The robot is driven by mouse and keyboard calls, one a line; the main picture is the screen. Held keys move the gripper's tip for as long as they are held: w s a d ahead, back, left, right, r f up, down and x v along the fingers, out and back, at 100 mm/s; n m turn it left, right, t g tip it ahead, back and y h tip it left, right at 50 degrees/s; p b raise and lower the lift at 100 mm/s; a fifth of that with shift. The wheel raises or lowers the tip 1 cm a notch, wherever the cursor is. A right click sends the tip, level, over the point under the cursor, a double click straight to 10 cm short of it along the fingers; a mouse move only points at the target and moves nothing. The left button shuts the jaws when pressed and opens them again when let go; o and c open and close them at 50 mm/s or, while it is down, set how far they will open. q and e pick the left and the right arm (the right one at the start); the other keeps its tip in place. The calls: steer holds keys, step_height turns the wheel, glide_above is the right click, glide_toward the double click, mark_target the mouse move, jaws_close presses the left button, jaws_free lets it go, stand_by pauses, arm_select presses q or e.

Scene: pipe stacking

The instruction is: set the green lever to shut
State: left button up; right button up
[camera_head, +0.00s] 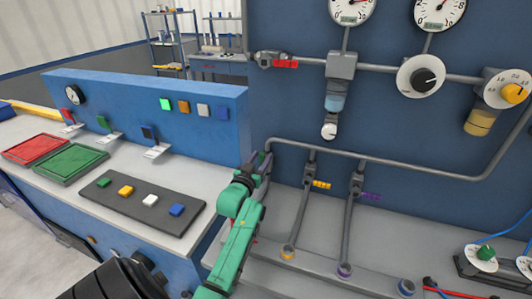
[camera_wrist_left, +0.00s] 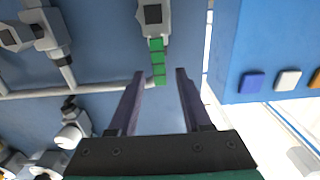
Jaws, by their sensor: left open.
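The green lever (camera_wrist_left: 157,60) is a segmented green handle on a grey valve body (camera_wrist_left: 153,18). In the left wrist view it runs from the valve body toward a grey pipe, roughly between my fingertips. My left gripper (camera_wrist_left: 160,72) is open, its fingers on either side of the lever's lower end. Contact cannot be told. In the head view my left gripper (camera_head: 260,162) is at the left end of the horizontal pipe (camera_head: 400,166), beside the blue console's right edge. I cannot make out the green lever there; the gripper seems to cover it.
Yellow (camera_head: 321,184) and purple (camera_head: 371,196) levers sit on upright pipes to the right. A red lever (camera_head: 286,64) is on the upper pipe. The blue console (camera_head: 205,135) stands close left, with trays and coloured buttons on its worktop.

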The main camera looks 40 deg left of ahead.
arm_select(q)
steer(key=x, duration=0.5)
steer(key=shift+r, duration=0.1)
jaws_close()
stand_by(1.2)
